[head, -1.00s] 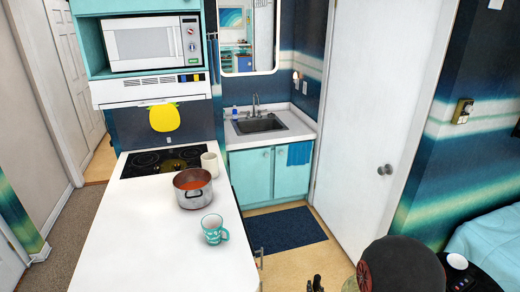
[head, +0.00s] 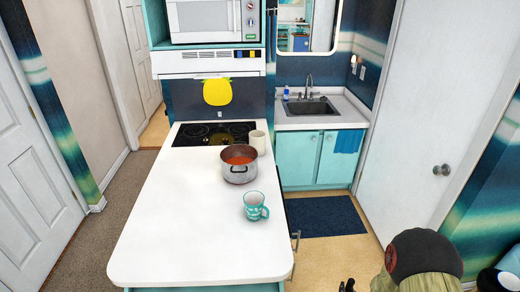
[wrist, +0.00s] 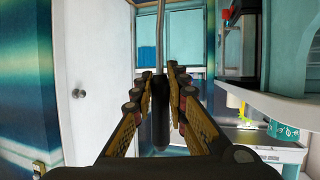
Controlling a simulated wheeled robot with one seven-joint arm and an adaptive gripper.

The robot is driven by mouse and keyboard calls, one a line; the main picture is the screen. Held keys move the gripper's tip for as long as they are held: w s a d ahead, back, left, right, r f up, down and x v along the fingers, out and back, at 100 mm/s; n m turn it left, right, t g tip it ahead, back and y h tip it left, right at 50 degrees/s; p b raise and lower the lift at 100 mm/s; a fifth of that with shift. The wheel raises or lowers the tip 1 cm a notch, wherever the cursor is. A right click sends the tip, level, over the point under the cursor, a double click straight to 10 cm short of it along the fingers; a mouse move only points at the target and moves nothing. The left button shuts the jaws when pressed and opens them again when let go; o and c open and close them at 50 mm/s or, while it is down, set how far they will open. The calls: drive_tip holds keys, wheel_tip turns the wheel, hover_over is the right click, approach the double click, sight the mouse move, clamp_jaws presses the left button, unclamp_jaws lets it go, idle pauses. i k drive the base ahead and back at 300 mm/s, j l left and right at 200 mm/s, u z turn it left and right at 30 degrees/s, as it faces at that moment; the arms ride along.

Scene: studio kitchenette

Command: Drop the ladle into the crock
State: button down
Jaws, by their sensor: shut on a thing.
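My gripper (wrist: 160,80) is shut on the ladle in the wrist view. The ladle's black handle (wrist: 160,112) is between the fingers, and its thin metal shaft (wrist: 161,35) runs up out of the frame. The ladle's bowl is not visible. In the head view only a dark bit of what may be my gripper shows at the bottom edge, right of the counter. The cream crock (head: 258,142) stands upright at the far right of the white counter, by the stove. It is well apart from my gripper; its inside is hard to see.
A steel pot (head: 239,174) with orange-red contents stands just in front of the crock. A teal patterned mug (head: 255,208) stands nearer, by the counter's right edge. The white counter (head: 190,225) is otherwise clear. Floor and a dark mat (head: 325,216) lie right of it.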

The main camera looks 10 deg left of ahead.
sight(257, 144)
drive_tip(key=i+l, duration=0.65)
drive_tip(key=i, duration=0.2)
drive_tip(key=i+l, duration=0.65)
drive_tip(key=i, duration=0.15)
drive_tip(key=i+l+u, duration=0.1)
drive_tip(key=u, duration=0.3)
drive_tip(key=i+l+u, duration=0.1)
drive_tip(key=u, duration=0.3)
drive_tip(key=i+l+u, duration=0.15)
drive_tip(key=u, duration=0.25)
drive_tip(key=l+u, duration=0.2)
drive_tip(key=u, duration=0.2)
